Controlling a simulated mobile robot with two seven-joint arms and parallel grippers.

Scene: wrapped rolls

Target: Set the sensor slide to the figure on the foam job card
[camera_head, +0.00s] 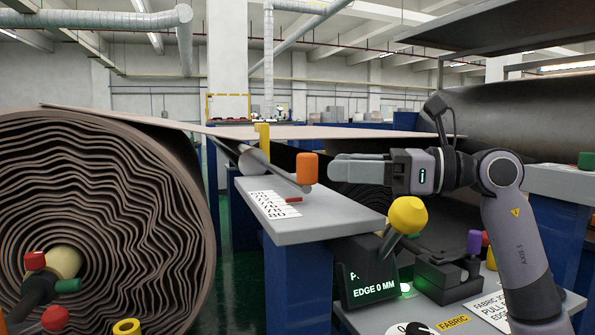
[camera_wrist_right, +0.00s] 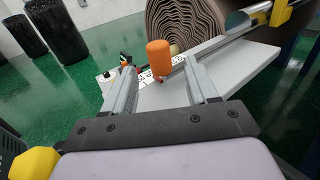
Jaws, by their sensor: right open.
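The sensor slide's orange knob (camera_head: 307,168) stands upright at the near end of a metal rail (camera_head: 272,168) above a grey ledge. A small red pointer (camera_head: 294,199) lies beside a white number scale (camera_head: 276,205), roughly near its middle figures; I cannot read the exact setting. My right gripper (camera_head: 331,168) is open just right of the orange knob. In the right wrist view the knob (camera_wrist_right: 158,54) shows between and just beyond the two fingertips, with no grip on it. A card at lower right (camera_head: 490,308) begins "FABRIC JO"; no foam job card can be identified. My left gripper is out of view.
A large wrapped roll (camera_head: 110,200) fills the left. Below my right gripper are a yellow ball knob (camera_head: 407,215) on a lever and a dark display (camera_head: 370,285) reading "EDGE 0 MM". A purple knob (camera_head: 474,242) stands near my right arm.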

